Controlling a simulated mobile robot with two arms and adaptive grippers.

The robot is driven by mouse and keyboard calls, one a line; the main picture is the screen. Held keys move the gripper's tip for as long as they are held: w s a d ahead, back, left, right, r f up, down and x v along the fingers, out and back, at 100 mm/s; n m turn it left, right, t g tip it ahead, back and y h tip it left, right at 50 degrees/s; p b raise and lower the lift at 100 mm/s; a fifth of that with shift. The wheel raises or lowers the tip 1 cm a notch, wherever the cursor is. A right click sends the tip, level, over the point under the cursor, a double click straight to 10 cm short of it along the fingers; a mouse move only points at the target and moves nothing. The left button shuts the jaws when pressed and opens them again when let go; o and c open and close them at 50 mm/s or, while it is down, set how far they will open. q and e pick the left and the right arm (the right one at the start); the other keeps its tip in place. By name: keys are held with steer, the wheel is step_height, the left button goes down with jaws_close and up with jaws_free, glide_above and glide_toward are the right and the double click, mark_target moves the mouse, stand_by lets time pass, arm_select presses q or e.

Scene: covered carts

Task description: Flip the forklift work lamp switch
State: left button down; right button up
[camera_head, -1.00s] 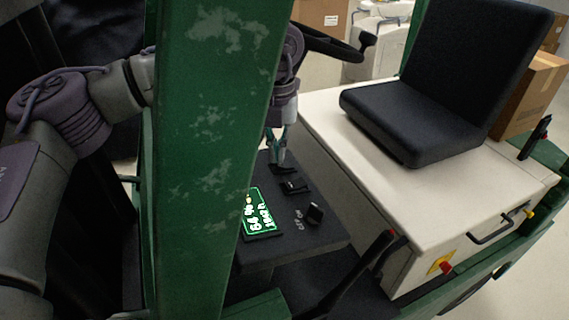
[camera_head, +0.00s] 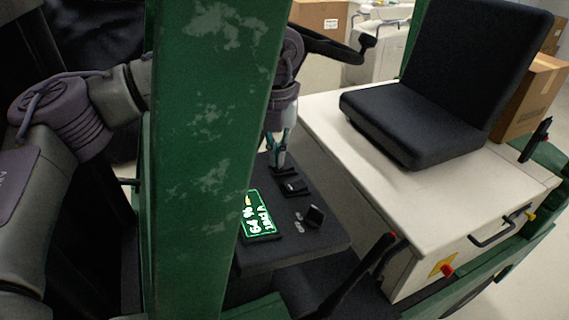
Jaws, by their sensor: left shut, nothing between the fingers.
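The dark dash panel (camera_head: 268,260) of the forklift carries a lit green display (camera_head: 258,214) and several small black switches. One switch (camera_head: 284,171) is at the far end, another (camera_head: 295,187) just nearer, and a raised one (camera_head: 315,216) stands at the right. No label tells me which one is for the work lamp. My left gripper (camera_head: 279,162) is shut and empty, pointing down with its fingertips at the far switch. I cannot tell whether they touch it. The green post hides part of my left arm. My right gripper is not in view.
The green post (camera_head: 205,150) stands close in front. A steering wheel (camera_head: 335,45) is behind my gripper. The black seat (camera_head: 425,110) sits on the white housing (camera_head: 375,195) at the right. A black lever (camera_head: 365,270) rises at the front.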

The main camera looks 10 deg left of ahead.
arm_select(q)
steer(key=shift+s+r+p, duration=0.1)
steer(key=shift+r+p, duration=1.5)
steer(key=shift+r, duration=1.7)
steer(key=shift+f, duration=0.15)
